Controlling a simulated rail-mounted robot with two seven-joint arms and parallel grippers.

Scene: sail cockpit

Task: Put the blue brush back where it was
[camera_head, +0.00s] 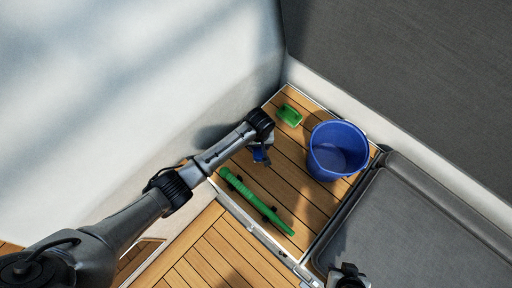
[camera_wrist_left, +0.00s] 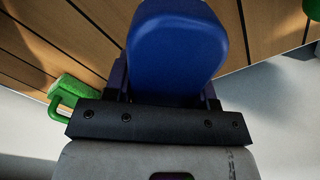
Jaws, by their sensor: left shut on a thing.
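The blue brush (camera_head: 261,155) is in my left gripper (camera_head: 259,146), over the slatted wooden deck (camera_head: 295,178). In the left wrist view the blue brush (camera_wrist_left: 177,45) fills the gap between the fingers of my left gripper (camera_wrist_left: 166,85), which is shut on it. Only its smooth blue back shows; its underside is hidden. I cannot tell whether it touches the deck. A dark part of my right arm, likely the right gripper (camera_head: 348,277), shows at the bottom edge; its jaws cannot be made out.
A blue bucket (camera_head: 325,169) stands right of my left gripper. A small green handled brush (camera_head: 290,115) lies behind it, and also shows in the left wrist view (camera_wrist_left: 66,97). A long green tool (camera_head: 257,202) lies in front. White walls and a grey cushion (camera_head: 420,225) border the deck.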

